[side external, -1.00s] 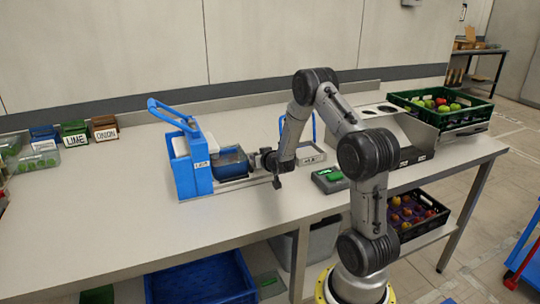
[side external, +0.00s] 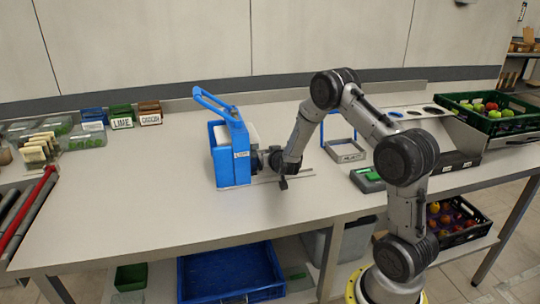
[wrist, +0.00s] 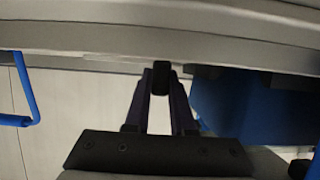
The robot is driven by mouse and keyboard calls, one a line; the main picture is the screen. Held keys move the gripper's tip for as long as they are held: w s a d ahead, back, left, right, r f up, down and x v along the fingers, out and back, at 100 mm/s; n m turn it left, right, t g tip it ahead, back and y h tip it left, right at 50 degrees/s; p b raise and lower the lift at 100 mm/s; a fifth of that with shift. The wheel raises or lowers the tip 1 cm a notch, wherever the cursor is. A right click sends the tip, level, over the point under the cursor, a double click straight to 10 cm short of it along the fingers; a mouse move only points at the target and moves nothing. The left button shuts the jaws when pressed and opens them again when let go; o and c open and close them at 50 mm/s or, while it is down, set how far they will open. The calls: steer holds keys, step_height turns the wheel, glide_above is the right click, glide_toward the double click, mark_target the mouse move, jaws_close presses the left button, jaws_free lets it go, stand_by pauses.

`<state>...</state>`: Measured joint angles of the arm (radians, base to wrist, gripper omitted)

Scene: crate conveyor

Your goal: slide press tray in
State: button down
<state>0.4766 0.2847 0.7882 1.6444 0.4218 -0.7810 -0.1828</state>
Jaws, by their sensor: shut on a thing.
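The blue press (side external: 228,168) stands on the table left of my arm, with its blue lever handle (side external: 212,101) raised up and to the left. The press tray is almost wholly hidden, inside the press and behind my gripper. A pale metal rail (side external: 298,174) runs out of the press to the right at table height. My gripper (side external: 264,161) is close against the press's right side. In the wrist view my gripper (wrist: 160,82) is shut on a small dark block, apparently the tray's handle (wrist: 161,76). A blue surface (wrist: 245,105) shows to the right of the fingers there.
A blue-framed stand (side external: 343,148) and a grey box with a green top (side external: 368,178) are right of my gripper. Labelled bins (side external: 121,117) and clear containers stand at the left. A green crate of fruit (side external: 490,118) is at the right.

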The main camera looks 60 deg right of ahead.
steer(key=c, duration=1)
jaws_free()
steer(key=shift+w+a, duration=0.2)
steer(key=shift+a, duration=0.1)
steer(key=shift+c, duration=0.2)
steer(key=shift+s+d, duration=0.1)
steer(key=shift+d, duration=0.05)
steer(key=v, duration=1.4)
steer(key=shift+f, duration=0.15)
